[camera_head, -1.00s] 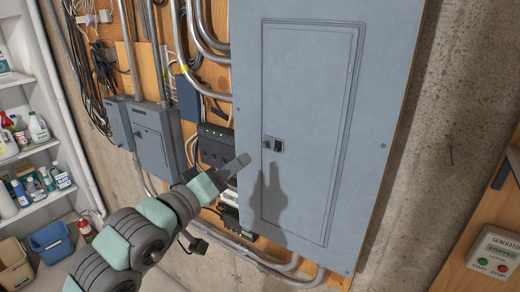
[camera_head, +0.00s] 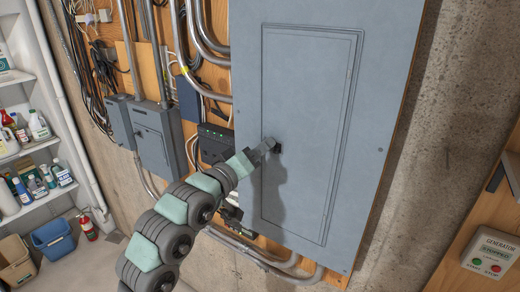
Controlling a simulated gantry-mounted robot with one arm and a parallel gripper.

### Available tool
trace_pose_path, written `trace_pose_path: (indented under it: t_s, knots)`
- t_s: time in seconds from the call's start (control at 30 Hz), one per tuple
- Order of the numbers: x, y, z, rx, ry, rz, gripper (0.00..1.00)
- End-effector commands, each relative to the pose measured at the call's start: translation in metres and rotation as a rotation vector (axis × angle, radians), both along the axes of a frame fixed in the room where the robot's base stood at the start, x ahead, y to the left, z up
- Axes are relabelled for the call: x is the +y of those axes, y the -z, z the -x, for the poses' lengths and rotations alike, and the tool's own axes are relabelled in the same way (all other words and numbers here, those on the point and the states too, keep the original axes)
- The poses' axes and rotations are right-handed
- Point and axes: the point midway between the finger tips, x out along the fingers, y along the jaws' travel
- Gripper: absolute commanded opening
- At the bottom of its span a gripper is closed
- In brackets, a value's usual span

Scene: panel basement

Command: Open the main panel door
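The main panel door (camera_head: 308,110) is a tall grey door set in the large grey electrical panel (camera_head: 378,125). It lies flush in its frame and looks closed. Its small dark latch (camera_head: 278,148) is on the door's left edge and is partly hidden by my gripper. My gripper (camera_head: 270,146) is at the latch, reaching in from the lower left, with its tip over or against it. I cannot tell whether it touches the latch or whether its fingers are open or shut. Its shadow falls on the door just below.
Conduits (camera_head: 205,75) and a black device (camera_head: 215,143) crowd the panel's left side. Smaller grey boxes (camera_head: 157,140) are further left. Shelves with bottles (camera_head: 30,140) stand at far left. A generator control box (camera_head: 495,252) is at lower right. The concrete wall right of the panel is mostly bare.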

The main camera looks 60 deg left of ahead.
Motion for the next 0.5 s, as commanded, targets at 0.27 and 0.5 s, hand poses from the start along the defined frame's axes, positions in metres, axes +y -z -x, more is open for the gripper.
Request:
trace_pose_path:
  t_s: [0.27, 0.5]
  knots:
    - [-0.0002, -0.0001, 0.0001, 0.000, 0.000, 0.000, 0.20]
    - [-0.0003, 0.0000, 0.0002, 0.000, 0.000, 0.000, 0.01]
